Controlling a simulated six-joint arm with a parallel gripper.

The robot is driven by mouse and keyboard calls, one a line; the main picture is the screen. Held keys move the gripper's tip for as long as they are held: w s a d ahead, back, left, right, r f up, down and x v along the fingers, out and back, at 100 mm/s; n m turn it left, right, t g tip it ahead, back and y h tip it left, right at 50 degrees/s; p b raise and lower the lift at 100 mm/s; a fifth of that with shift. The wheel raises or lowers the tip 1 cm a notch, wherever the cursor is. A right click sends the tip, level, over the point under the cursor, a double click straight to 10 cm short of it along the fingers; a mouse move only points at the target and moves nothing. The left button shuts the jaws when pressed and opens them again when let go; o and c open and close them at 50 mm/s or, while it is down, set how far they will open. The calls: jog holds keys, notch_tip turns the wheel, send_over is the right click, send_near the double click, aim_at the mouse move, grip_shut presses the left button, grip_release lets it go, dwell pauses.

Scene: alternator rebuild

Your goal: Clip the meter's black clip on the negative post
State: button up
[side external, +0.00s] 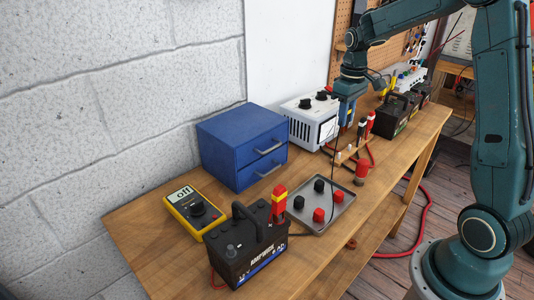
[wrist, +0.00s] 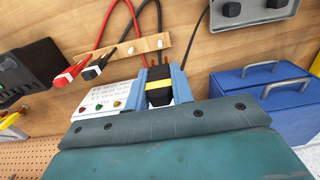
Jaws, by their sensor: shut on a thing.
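My gripper (wrist: 160,76) is shut on a black clip with a yellow band (wrist: 158,92), held between its two blue fingers. In the side view my gripper (side external: 346,112) is above the back of the bench, in front of the white instrument box, with a thin dark lead hanging below. The black battery (side external: 245,255) stands at the near end of the bench, apart from my gripper. A red clip with a yellow band (side external: 279,203) stands upright at its right side. The negative post is too small to make out clearly. The yellow meter (side external: 192,212) beside the battery reads "off".
A blue drawer cabinet (side external: 240,147) stands behind the battery. A metal tray (side external: 337,216) with red and black caps lies right of it. A wooden lead rack (wrist: 178,38) with red clamp (wrist: 67,76) and black clamp (wrist: 95,69) is near my gripper, by the white box (side external: 306,120).

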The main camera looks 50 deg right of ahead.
notch_tip(320, 180, up, 7)
jog(key=shift+a+r, duration=0.15)
jog(key=s+a, duration=0.4)
jog(key=a, duration=1.9)
jog(key=s+a, duration=0.3)
jog(key=a, duration=2.1)
send_over(230, 247)
notch_tip(230, 247, down, 4)
jog(key=shift+f, duration=0.75)
jog(key=shift+f, duration=0.25)
jog(key=shift+f, duration=0.9)
